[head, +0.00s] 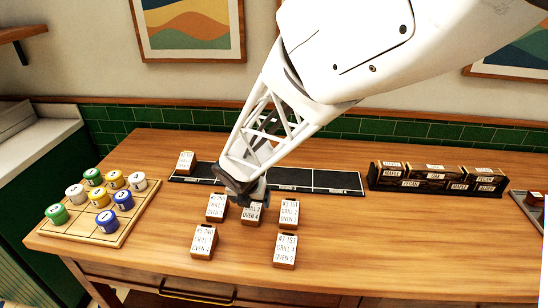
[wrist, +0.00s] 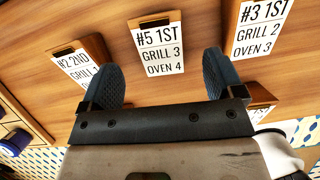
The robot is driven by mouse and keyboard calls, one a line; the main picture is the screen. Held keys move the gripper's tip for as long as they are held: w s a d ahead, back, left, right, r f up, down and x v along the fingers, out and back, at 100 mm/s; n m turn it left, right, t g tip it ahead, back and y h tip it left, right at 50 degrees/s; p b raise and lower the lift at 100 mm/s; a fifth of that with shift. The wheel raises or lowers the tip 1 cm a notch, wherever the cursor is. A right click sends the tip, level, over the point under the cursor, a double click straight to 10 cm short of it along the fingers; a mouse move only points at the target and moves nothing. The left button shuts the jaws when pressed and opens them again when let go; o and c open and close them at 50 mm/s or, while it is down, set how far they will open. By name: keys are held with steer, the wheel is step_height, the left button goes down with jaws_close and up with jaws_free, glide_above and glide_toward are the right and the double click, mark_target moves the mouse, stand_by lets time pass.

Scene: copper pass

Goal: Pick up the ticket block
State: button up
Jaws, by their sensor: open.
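Several wooden ticket blocks with white printed labels stand on the wooden table. The one labelled #5 1ST GRILL 3 OVEN 4 (wrist: 162,48) lies ahead of my open, empty gripper (wrist: 162,75), between the lines of its two fingers in the wrist view. In the head view this middle block (head: 251,216) is partly hidden by my gripper (head: 243,190). The #2 2ND block (wrist: 82,65) is to its left and the #3 1ST GRILL 2 OVEN 3 block (wrist: 262,30) to its right. Two more blocks stand nearer the front, left (head: 203,241) and right (head: 285,250).
A black rail (head: 335,182) lies behind the blocks, with another ticket block (head: 186,162) at its left end. A wooden tray (head: 75,231) with coloured, numbered cylinders is at left. A dark rack (head: 435,188) of labelled blocks is at right. The front right table is clear.

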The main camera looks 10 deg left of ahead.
mark_target(253, 206)
steer(key=shift+x, duration=2.55)
steer(key=shift+s+a, duration=0.1)
steer(key=c, duration=1.1)
steer(key=shift+o, duration=0.2)
steer(key=shift+r, duration=4.95)
